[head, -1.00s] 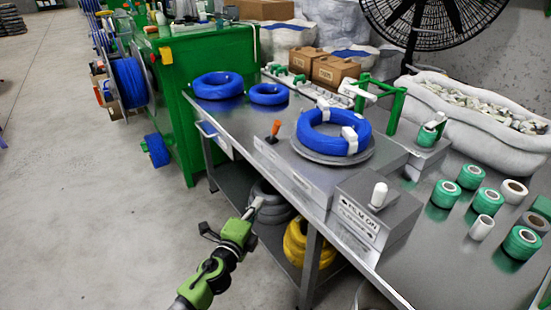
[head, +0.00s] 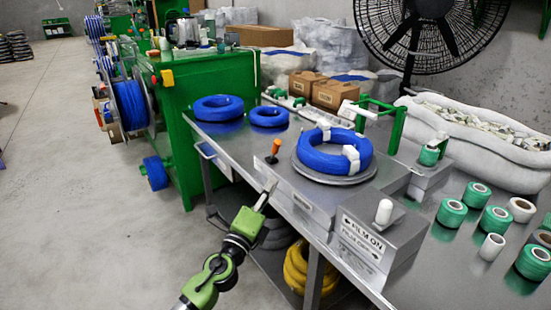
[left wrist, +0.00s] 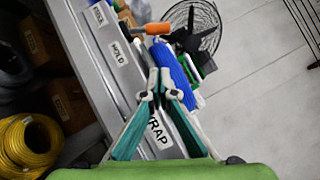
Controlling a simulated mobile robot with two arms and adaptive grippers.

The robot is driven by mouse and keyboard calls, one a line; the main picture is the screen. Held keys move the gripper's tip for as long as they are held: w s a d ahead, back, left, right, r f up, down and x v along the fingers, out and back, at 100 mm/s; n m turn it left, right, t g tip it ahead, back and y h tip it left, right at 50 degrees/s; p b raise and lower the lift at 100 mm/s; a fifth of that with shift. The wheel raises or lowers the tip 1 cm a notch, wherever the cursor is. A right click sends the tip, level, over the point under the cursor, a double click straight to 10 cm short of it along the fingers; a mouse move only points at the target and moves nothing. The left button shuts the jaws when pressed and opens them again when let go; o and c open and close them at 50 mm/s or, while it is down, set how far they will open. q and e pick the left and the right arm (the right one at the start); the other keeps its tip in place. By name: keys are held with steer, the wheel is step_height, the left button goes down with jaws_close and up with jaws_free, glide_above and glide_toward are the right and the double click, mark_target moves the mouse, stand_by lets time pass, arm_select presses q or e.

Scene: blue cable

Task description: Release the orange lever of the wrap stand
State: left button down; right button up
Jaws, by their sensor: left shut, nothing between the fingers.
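The orange lever (head: 275,150) stands up at the left end of the grey wrap stand (head: 306,194). In the left wrist view the orange lever (left wrist: 158,29) shows beyond my fingertips. A blue cable coil with white wraps (head: 334,160) lies on the stand's round plate. My left gripper (head: 268,190) is shut and empty, in front of the stand's front face and below the lever, apart from it. In the left wrist view my left gripper (left wrist: 160,78) points along the labelled face, where "HOLD" and "WRAP" can be read. My right gripper is out of view.
A grey box marked "FILM ON" (head: 365,236) stands to the right on the metal table. Green film rolls (head: 452,212) stand farther right. Two blue coils (head: 219,108) lie at the back left. A yellow coil (head: 298,265) is on the shelf below.

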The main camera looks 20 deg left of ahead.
mark_target(275, 150)
arm_select(q)
steer(key=x, duration=0.7)
steer(key=shift+w, duration=0.1)
steer(key=shift+w+a+r, duration=0.5)
steer(key=shift+w+a, duration=0.35)
steer(key=shift+w+a+r, duration=0.25)
steer(key=shift+w+a, duration=0.15)
steer(key=shift+w, duration=0.05)
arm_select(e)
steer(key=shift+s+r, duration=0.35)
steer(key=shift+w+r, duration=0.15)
